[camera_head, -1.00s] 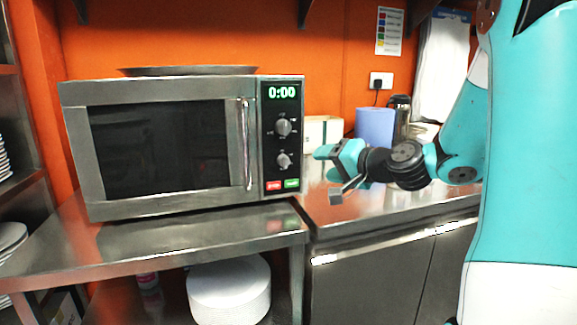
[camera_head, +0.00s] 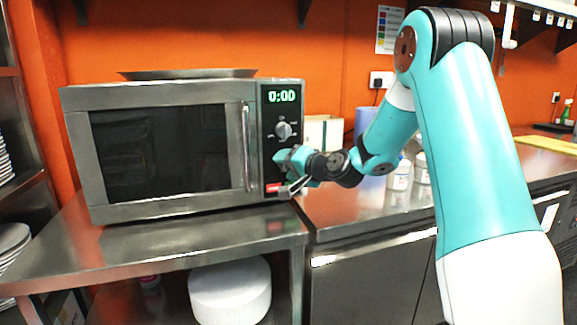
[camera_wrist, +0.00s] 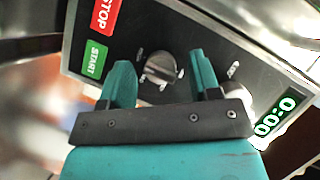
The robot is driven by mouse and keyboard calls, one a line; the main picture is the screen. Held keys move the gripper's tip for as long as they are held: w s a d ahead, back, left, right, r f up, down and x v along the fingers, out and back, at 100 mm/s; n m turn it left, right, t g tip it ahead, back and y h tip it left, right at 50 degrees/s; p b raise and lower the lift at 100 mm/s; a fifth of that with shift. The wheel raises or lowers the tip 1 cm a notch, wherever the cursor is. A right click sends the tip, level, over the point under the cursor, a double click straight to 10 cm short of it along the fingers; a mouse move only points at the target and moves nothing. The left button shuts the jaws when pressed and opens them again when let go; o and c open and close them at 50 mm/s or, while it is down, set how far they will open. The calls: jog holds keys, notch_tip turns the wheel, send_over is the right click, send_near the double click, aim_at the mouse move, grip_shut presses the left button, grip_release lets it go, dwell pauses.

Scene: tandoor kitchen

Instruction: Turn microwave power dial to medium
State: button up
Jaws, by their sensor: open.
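The microwave (camera_head: 88,95) stands on a steel counter, its door shut and its green display (camera_head: 282,96) reading 0:00. The upper dial (camera_head: 284,131) is in plain sight in the head view; the lower one is hidden behind my gripper (camera_head: 283,167). In the wrist view my gripper (camera_wrist: 160,60) is open, with one finger on each side of the lower dial (camera_wrist: 160,70). I cannot tell whether the fingers touch it. The dial markings are too small to read, so I cannot tell which dial sets power. Red STOP (camera_wrist: 106,14) and green START (camera_wrist: 95,60) buttons lie beside it.
A dark shallow pan (camera_head: 190,74) lies on top of the microwave. A carton (camera_head: 322,132) and white tubs (camera_head: 400,175) stand right of it on the counter. White plates (camera_head: 230,290) are stacked on the shelf below. The counter in front of the microwave is clear.

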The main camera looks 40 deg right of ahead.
jog(key=c, duration=0.9)
jog(key=shift+r+n, duration=0.1)
jog(key=shift+n, duration=0.2)
jog(key=n+g+h, duration=0.1)
jog(key=n+h, duration=0.1)
jog(key=n, duration=0.1)
jog(key=n+g+h, duration=0.2)
jog(key=n+h, duration=0.1)
jog(key=n, duration=0.1)
jog(key=shift+a, duration=0.2)
dwell(0.4)
jog(key=o, duration=0.9)
